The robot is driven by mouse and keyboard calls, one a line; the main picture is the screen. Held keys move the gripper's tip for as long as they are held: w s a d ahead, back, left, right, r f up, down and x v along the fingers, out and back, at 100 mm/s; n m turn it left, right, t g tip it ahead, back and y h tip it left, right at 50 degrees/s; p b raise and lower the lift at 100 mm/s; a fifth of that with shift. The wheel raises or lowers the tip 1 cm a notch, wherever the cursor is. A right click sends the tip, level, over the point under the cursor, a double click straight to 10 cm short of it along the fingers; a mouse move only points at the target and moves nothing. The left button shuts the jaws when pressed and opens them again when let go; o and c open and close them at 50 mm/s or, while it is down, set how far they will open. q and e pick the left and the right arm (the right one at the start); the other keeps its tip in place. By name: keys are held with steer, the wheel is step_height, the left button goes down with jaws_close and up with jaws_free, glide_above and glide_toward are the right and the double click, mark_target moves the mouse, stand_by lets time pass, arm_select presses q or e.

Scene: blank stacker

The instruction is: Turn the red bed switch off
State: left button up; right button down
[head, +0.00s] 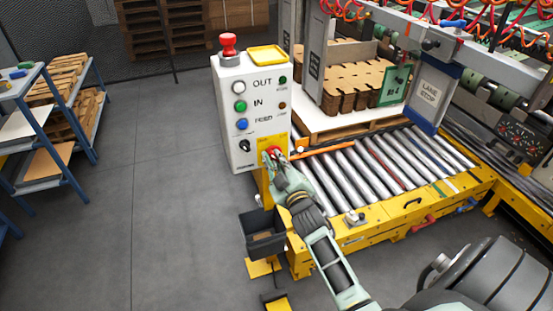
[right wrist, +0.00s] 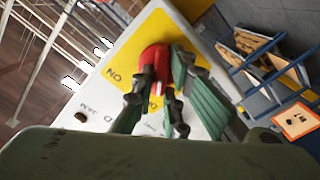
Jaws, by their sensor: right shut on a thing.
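The red bed switch (right wrist: 155,57) is a red rotary handle on a yellow plate (right wrist: 132,50) low on the front of the white control box (head: 231,108). My right gripper (head: 271,156) is at the switch. In the right wrist view its green fingers (right wrist: 162,88) stand on both sides of the red handle and are shut on it. Dark lettering shows on the yellow plate beside the handle, but the fingers cover part of it. In the head view the gripper hides much of the switch. My left gripper is not in view.
The box carries white, green and blue buttons, a black selector (head: 245,146) and a red mushroom button (head: 229,47) on top. A roller conveyor (head: 375,165) with stacked boards lies to the right. A dark bin (head: 262,238) hangs below.

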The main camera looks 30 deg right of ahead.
steer(key=shift+n, duration=0.6)
steer(key=c, duration=1.8)
jaws_free()
steer(key=shift+o, duration=0.2)
steer(key=v, duration=1.2)
steer(key=shift+f, duration=0.15)
